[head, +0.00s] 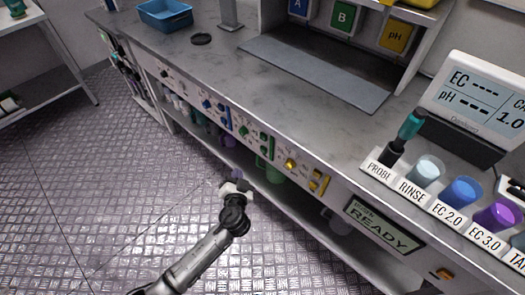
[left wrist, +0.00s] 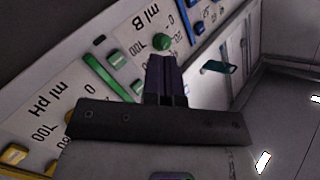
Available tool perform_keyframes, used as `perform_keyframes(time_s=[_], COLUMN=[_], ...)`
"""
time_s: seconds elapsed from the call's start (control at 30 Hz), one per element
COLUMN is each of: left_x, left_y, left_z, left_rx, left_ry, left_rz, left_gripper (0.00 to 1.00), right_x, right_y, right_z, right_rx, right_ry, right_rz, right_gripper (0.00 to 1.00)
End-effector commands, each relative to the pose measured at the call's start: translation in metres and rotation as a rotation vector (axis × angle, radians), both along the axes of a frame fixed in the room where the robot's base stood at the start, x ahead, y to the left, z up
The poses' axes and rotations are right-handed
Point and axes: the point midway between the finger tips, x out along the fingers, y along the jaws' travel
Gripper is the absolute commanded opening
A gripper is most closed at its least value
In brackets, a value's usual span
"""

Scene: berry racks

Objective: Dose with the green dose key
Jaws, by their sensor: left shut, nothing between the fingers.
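The green dose key (head: 268,143) is a bar-shaped handle on the front panel of the bench, right of a green knob (head: 244,131). In the left wrist view the green dose key (left wrist: 106,77) lies left of the fingers, beside the label "ml / B", and the green knob (left wrist: 161,42) shows just above the fingertips. My left gripper (head: 238,180) is shut and empty, in front of and below the green panel section. Its dark fingers (left wrist: 166,70) are together and apart from the key as far as I can tell. My right gripper is not in view.
Blue controls (head: 222,110) and a yellow key (head: 318,182) flank the green section. A display reading "READY" (head: 381,230) is further right. A lower shelf (head: 300,220) holds containers below the panel. The metal floor in front is clear.

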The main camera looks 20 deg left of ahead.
Motion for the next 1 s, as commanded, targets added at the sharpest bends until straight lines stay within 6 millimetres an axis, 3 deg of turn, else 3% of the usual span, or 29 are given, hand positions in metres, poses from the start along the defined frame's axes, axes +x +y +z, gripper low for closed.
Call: perform_keyframes(time_s=[0.6, 1.0], left_x=[0.060, 0.076], left_y=[-0.030, -0.039], left_z=[-0.002, 0.000], left_rx=[-0.002, 0.000], left_ry=[-0.001, 0.000], left_rz=[0.001, 0.000], left_gripper=[0.00, 0.00], right_x=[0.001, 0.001], right_y=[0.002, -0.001], right_z=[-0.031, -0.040], right_rx=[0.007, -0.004], right_ry=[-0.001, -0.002], right_rz=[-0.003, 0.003], right_gripper=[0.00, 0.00])
